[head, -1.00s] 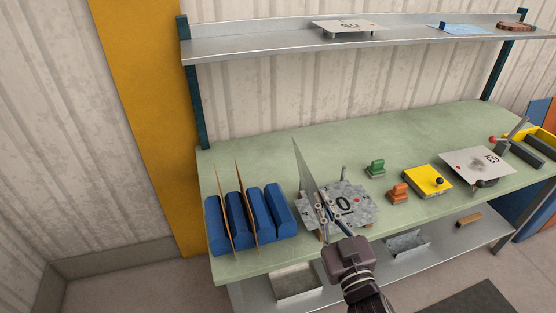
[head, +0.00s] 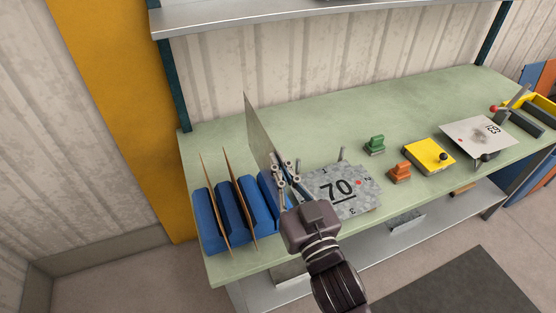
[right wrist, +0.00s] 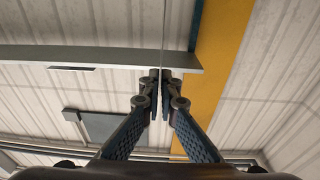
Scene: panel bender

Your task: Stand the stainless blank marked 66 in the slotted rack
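My right gripper (head: 284,182) is shut on a thin grey metal blank (head: 259,130), held upright and nearly edge-on. No number on it can be read from here. In the right wrist view the blank (right wrist: 163,25) is a thin line between the two closed fingers (right wrist: 161,80). The blue slotted rack (head: 230,208) stands at the table's left end, with a thin brown sheet upright in each of two slots. The blank is at the rack's right end; its lower part is hidden by the gripper, so I cannot tell whether it is in a slot. My left gripper is not in view.
Right of the gripper lies a grey plate marked 70 (head: 345,188). The green tabletop (head: 310,128) behind is clear.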

